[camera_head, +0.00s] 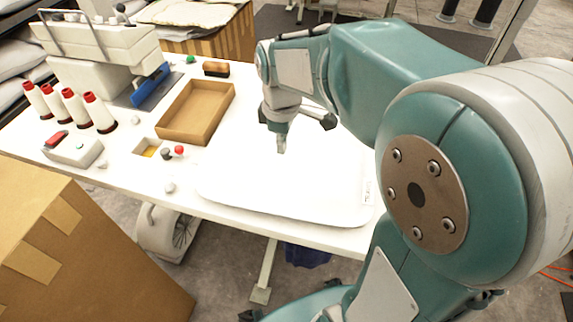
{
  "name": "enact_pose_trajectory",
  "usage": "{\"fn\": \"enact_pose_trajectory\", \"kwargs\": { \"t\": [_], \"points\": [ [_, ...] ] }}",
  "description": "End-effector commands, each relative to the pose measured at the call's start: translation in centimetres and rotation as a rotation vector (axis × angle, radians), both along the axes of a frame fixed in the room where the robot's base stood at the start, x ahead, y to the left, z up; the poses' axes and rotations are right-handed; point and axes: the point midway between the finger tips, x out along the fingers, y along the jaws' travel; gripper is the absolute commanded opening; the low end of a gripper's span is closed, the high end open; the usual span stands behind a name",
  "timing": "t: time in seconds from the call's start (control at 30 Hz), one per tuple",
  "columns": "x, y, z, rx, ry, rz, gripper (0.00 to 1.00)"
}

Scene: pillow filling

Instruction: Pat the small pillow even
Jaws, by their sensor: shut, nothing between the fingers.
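The small pillow (235,184) is white and lies flat on the white table, right of the middle. It has rounded corners and a small printed label near its right edge. Its top looks smooth, but the bright light hides any small bumps. My gripper (281,150) is shut and empty, pointing down over the middle of the pillow. I cannot tell whether the fingertips touch the cloth. My arm covers the pillow's far right part.
An open, empty cardboard tray (197,112) stands left of the pillow. Several red-and-white thread cones (72,105) and a sewing machine (100,45) stand at the left. A brown brush (216,69) lies behind the tray. A large cardboard box (75,245) stands at front left.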

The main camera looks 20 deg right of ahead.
Motion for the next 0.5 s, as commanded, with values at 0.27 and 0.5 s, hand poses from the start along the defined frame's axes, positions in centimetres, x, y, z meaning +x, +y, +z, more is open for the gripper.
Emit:
{"fn": "enact_pose_trajectory", "kwargs": {
  "t": [0.27,0.5],
  "points": [
    [0.0,0.2,-0.3,-0.002,0.002,-0.001,0.0],
    [0.0,0.2,-2.1,-0.002,0.003,-0.001,0.0]
  ]
}}
